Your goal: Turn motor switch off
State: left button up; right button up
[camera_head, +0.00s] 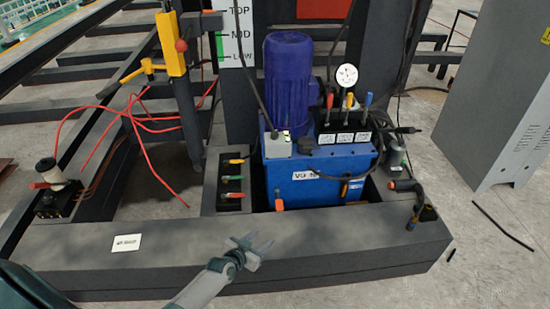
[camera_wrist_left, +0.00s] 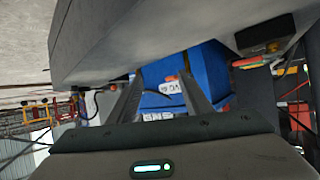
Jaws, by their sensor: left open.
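A blue hydraulic unit (camera_head: 315,185) with a dark blue motor (camera_head: 290,75) on top stands in the middle of the head view. A small grey box (camera_head: 278,144) sits on its front left top edge; it may carry the motor switch, but the switch's position is too small to tell. My left gripper (camera_head: 252,243) is open and empty, in front of and below the unit, over the dark front beam. In the left wrist view its fingers (camera_wrist_left: 160,78) point toward the blue tank (camera_wrist_left: 205,72), with nothing between them. My right gripper is not in view.
The dark front beam (camera_head: 340,245) lies between me and the unit. Valve levers (camera_head: 349,101) and a gauge (camera_head: 346,76) stand right of the motor. A panel with coloured levers (camera_head: 234,180) is to the left. A grey cabinet (camera_head: 500,100) stands at right.

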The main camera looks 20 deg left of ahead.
pick_arm(q)
jog(key=w+a+r+t+b, duration=0.2)
jog(key=w+a+r+b, duration=0.2)
jog(key=w+r, duration=0.5)
jog(key=w+a+r+t+b, duration=0.3)
jog(key=w+a+r+b, duration=0.2)
jog(key=r, duration=0.6)
jog(key=w+a, duration=0.2)
jog(key=w, duration=0.1)
jog(key=shift+w+a+t, duration=0.3)
jog(key=shift+w+a, duration=0.1)
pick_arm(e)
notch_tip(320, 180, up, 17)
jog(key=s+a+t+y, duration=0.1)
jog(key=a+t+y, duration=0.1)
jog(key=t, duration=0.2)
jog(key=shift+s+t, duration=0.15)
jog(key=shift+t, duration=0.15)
pick_arm(q)
jog(key=shift+r, duration=0.1)
